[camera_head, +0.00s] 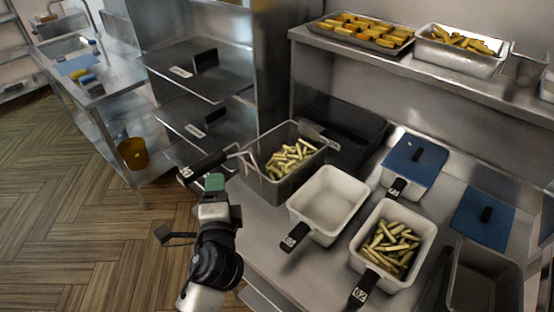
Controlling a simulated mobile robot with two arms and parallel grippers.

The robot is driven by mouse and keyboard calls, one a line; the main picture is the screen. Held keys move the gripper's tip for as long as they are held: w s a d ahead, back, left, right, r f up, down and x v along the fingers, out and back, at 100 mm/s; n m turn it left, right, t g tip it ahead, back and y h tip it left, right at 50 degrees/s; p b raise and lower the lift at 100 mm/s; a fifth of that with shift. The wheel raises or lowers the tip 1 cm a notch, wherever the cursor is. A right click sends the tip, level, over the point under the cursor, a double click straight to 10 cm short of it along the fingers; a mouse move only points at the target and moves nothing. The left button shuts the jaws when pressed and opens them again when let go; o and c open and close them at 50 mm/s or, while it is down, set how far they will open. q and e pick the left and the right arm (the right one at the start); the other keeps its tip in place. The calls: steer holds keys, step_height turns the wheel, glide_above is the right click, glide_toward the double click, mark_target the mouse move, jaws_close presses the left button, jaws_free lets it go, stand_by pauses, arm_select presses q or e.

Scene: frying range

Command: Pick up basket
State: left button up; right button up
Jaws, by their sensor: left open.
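A grey basket (264,185) with pale fries in it stands at the left of the counter. Its black handle (205,166), with a white label at the end, sticks out left past the counter edge on a bent metal bracket. My left gripper (214,180), green near its tip, is open just below and in front of this handle. Whether it touches the handle is unclear. An empty white basket (328,198) and a white basket with fries (393,243) stand farther right, their black handles toward the front. My right gripper is not in view.
Blue lids (415,158) with black handles lie at the right of the counter (262,225). A shelf above bears a tray of yellow pieces (362,31) and a pan of fries (460,52). A rack with dark trays (197,70) stands behind the handle.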

mark_target(219, 163)
arm_select(q)
steer(key=w, duration=0.2)
steer(key=w+a+p, duration=0.1)
steer(key=w, duration=0.1)
steer(key=shift+w+a, duration=0.1)
steer(key=shift+w, duration=0.05)
steer(key=shift+w+f, duration=0.1)
steer(key=shift+w, duration=0.4)
steer(key=shift+w+p, duration=0.4)
steer(key=shift+p, duration=0.05)
steer(key=w, duration=0.1)
steer(key=w+p, duration=0.1)
steer(key=w, duration=0.1)
steer(key=shift+w+a+f, duration=0.1)
steer(key=shift+a+f, duration=0.2)
steer(key=shift+w+f, duration=0.15)
steer(key=shift+w, duration=0.3)
steer(key=shift+s, duration=0.15)
steer(key=shift+c, duration=1.2)
jaws_close()
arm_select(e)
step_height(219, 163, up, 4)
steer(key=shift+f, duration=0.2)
